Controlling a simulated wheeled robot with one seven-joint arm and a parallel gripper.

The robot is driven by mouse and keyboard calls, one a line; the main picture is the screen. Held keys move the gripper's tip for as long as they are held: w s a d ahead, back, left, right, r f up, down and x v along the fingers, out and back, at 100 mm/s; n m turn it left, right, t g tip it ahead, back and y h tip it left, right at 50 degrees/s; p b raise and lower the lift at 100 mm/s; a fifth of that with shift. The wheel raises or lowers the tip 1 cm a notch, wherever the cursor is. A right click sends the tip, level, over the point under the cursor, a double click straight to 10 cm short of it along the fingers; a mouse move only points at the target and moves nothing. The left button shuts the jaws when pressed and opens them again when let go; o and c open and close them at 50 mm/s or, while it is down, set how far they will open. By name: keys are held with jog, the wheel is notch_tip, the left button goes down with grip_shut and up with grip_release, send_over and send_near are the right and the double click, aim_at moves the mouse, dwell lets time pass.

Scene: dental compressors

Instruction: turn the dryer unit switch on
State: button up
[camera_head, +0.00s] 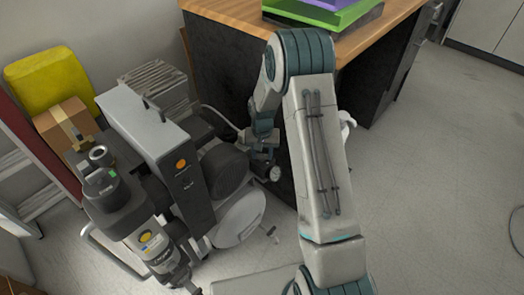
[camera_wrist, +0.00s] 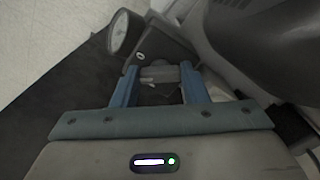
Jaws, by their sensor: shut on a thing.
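The compressor assembly stands on the floor at left in the head view. Its tall grey cabinet (camera_head: 183,165) has a dark front with an orange mark. I cannot tell which part is the dryer unit. My gripper (camera_head: 262,148) is at its right side, near a small round gauge (camera_head: 273,173). In the wrist view my gripper (camera_wrist: 160,75) has its two blue fingers on either side of a small grey part (camera_wrist: 161,76) and is shut on it. This part sits just beside the gauge (camera_wrist: 118,32). I cannot tell whether it is the switch; its position is unclear.
A wooden-topped desk (camera_head: 222,12) with dark sides stands close behind my gripper. A cylindrical unit (camera_head: 150,240), a cardboard box (camera_head: 65,125) and a yellow container (camera_head: 48,80) are at left. A rounded grey body (camera_wrist: 265,45) lies close right in the wrist view. Floor at right is free.

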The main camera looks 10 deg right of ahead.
aim_at(263, 155)
jog(key=n+p, duration=0.1)
jog(key=n, duration=0.4)
jog(key=shift+r+n+p, duration=0.1)
jog(key=shift+n+p, duration=0.2)
jog(key=shift+p, duration=0.05)
jog(key=shift+d+n+p, duration=0.15)
jog(key=shift+n+p, duration=0.55)
jog(key=shift+n, duration=1.5)
jog(key=o, duration=1)
notch_tip(263, 155, up, 14)
jog(key=p, duration=0.3)
jog(key=shift+f, duration=0.2)
